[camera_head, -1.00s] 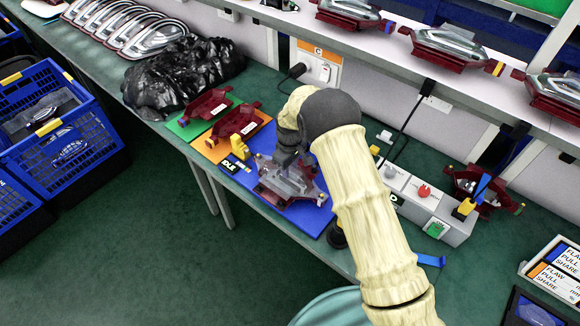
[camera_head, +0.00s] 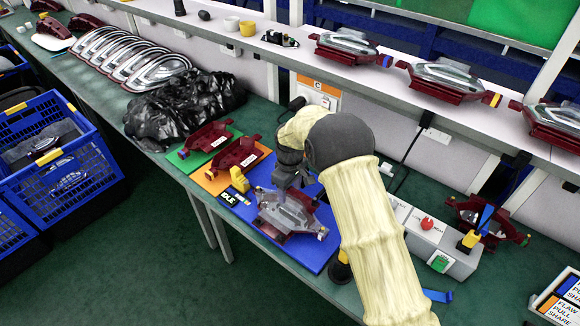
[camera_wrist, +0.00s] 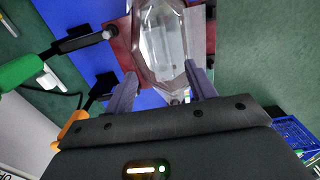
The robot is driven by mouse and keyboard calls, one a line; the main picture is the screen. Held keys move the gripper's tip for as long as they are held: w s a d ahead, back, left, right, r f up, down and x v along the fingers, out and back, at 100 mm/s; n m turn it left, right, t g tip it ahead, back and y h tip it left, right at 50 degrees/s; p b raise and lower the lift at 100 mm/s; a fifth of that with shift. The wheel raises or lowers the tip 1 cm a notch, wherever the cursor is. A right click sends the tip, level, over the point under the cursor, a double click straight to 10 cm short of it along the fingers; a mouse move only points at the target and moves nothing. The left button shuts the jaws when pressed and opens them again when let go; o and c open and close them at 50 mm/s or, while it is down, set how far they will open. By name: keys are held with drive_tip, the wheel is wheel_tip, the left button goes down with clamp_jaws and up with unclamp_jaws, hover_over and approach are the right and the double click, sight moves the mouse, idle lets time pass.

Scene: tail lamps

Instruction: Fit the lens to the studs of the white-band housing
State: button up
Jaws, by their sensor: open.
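A clear lens (camera_head: 287,210) lies on a dark red housing (camera_head: 309,234) on the blue mat (camera_head: 255,229). My gripper (camera_head: 288,186) is over the lens from behind. In the wrist view the lens (camera_wrist: 162,42) shows above and between the fingertips, with the red housing (camera_wrist: 122,45) around it. My gripper (camera_wrist: 163,86) is open, its fingers on either side of the lens's near end. I cannot make out a white band on this housing, or whether the studs are through the lens.
Two more red housings stand on the green and orange mats, one (camera_head: 207,137) and another (camera_head: 238,154). A yellow fixture (camera_head: 238,180) is left of the lens. A black bag (camera_head: 185,105) lies behind left, a grey button box (camera_head: 430,230) at right. A shelf (camera_head: 400,95) with housings runs above.

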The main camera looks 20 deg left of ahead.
wheel_tip(320, 180, up, 12)
drive_tip(key=b, duration=0.1)
drive_tip(key=shift+f, duration=0.2)
drive_tip(key=shift+d, duration=0.1)
idle(0.4)
drive_tip(key=s+d+r+m+t, duration=0.1)
drive_tip(key=s+d+m, duration=0.15)
drive_tip(key=d, duration=0.75)
drive_tip(key=s+d+r+m, duration=0.2)
drive_tip(key=d+m, duration=0.2)
drive_tip(key=d, duration=0.6)
drive_tip(key=s+d+f+m+t, duration=0.1)
drive_tip(key=s+d+m, duration=0.6)
drive_tip(key=s+d, duration=0.6)
drive_tip(key=s, duration=0.2)
drive_tip(key=shift+s+d+f+t, duration=0.15)
drive_tip(key=shift+s+f+t, duration=0.1)
drive_tip(key=shift+s+t, duration=0.05)
drive_tip(key=shift+c, duration=0.3)
